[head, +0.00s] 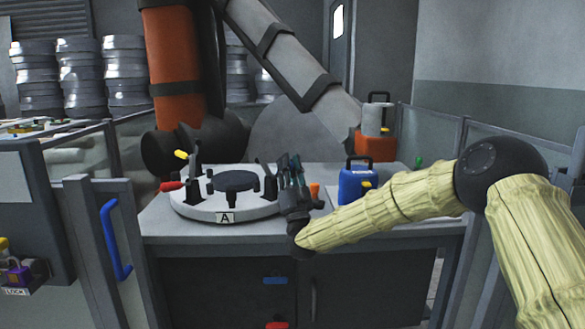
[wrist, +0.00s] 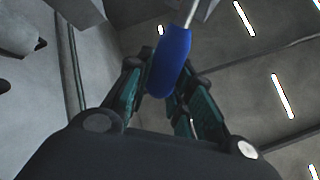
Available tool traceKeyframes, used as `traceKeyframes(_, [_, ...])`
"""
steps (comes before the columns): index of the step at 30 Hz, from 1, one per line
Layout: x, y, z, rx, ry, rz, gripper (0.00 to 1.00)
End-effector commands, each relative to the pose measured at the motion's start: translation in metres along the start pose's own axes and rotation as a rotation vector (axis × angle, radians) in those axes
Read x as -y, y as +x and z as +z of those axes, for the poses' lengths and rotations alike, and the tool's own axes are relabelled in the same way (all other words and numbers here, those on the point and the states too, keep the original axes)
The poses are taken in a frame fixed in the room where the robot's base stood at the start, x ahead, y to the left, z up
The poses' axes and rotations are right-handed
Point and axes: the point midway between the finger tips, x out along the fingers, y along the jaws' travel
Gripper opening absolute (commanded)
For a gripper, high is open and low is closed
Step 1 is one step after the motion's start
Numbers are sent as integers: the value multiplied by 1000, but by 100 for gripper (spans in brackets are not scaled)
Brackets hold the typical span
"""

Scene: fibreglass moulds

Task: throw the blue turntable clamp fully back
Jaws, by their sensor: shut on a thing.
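The white round turntable (head: 225,205), with a label "A" on its front rim, sits on the grey bench. It carries a dark round centre piece (head: 235,181) and several black clamps. My gripper (head: 290,163) is at the turntable's right edge, fingers pointing up. In the wrist view, the blue clamp handle (wrist: 170,62) stands between the two teal fingers, and my gripper is shut on it. A metal rod (wrist: 191,10) runs from the handle's far end. In the head view the blue handle is hidden by my gripper, so the clamp's angle cannot be told there.
A yellow-tipped lever (head: 181,154) and a red one (head: 170,186) stick out at the turntable's left. A blue can (head: 356,184) stands right of my gripper, beyond a small orange thing (head: 314,190). A blue-handled panel (head: 110,240) stands at front left.

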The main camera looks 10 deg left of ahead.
Motion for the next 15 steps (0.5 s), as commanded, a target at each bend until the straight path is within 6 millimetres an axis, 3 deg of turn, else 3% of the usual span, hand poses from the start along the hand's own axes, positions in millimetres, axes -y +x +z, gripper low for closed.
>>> traceKeyframes(5, [0, 0, 0, 0, -1, 0, 0])
traceKeyframes(6, [0, 0, 0, 0, -1, 0, 28])
traceKeyframes(9, [0, 0, 0, 0, -1, 0, 45])
traceKeyframes(15, [0, 0, 0, 0, -1, 0, 45])
